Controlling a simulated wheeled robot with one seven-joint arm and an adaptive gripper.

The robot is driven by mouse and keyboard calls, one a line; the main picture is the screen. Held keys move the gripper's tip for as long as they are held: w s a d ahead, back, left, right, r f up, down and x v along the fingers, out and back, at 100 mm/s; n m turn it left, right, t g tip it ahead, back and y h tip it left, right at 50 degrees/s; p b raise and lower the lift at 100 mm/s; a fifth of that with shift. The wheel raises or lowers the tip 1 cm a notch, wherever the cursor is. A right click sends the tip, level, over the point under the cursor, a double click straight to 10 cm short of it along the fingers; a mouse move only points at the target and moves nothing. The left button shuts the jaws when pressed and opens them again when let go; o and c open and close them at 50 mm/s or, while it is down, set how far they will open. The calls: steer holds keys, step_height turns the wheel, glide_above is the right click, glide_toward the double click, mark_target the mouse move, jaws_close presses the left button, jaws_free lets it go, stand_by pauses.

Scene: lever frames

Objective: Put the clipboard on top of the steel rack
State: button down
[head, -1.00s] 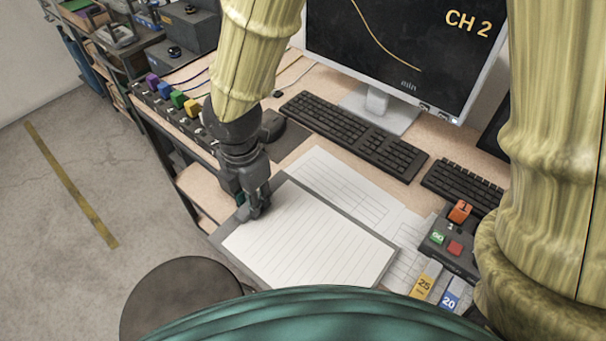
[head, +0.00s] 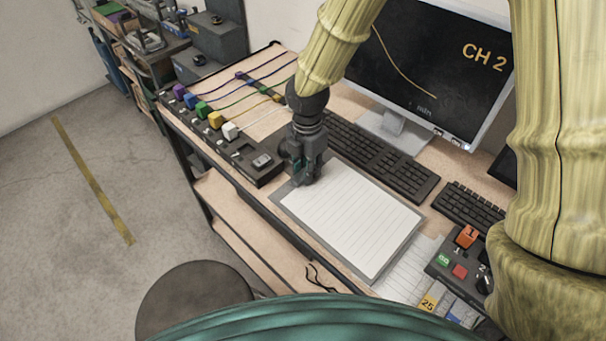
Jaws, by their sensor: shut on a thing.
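The clipboard (head: 345,222) is a grey board with a white lined sheet on it. It is over the front part of the desk, below the keyboard in the picture. My gripper (head: 302,178) is shut on the clipboard's upper-left corner; its fingertips partly hide that corner. The clipboard looks roughly level and seems slightly above the desk, though the gap is hard to judge. A dark metal rack (head: 156,50) at the upper left holds boxes and tools; it appears to be the steel rack, partly cut off by the picture edge.
The desk (head: 270,132) holds a keyboard (head: 385,158), a monitor (head: 430,75), a row of coloured plugs (head: 215,120) and a button box (head: 458,268). Loose sheets (head: 412,272) lie beside the clipboard. A round stool (head: 195,300) stands in front. Floor at left is clear.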

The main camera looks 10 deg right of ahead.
step_height(320, 180, down, 3)
steer(key=shift+w+f+p, duration=0.15)
steer(key=shift+f+p, duration=0.05)
steer(key=shift+p, duration=0.35)
steer(key=shift+f, duration=0.1)
steer(key=shift+d, duration=0.1)
steer(key=c, duration=1.2)
jaws_free()
step_height(320, 180, up, 12)
steer(key=shift+f+b, duration=0.1)
steer(key=shift+b, duration=0.95)
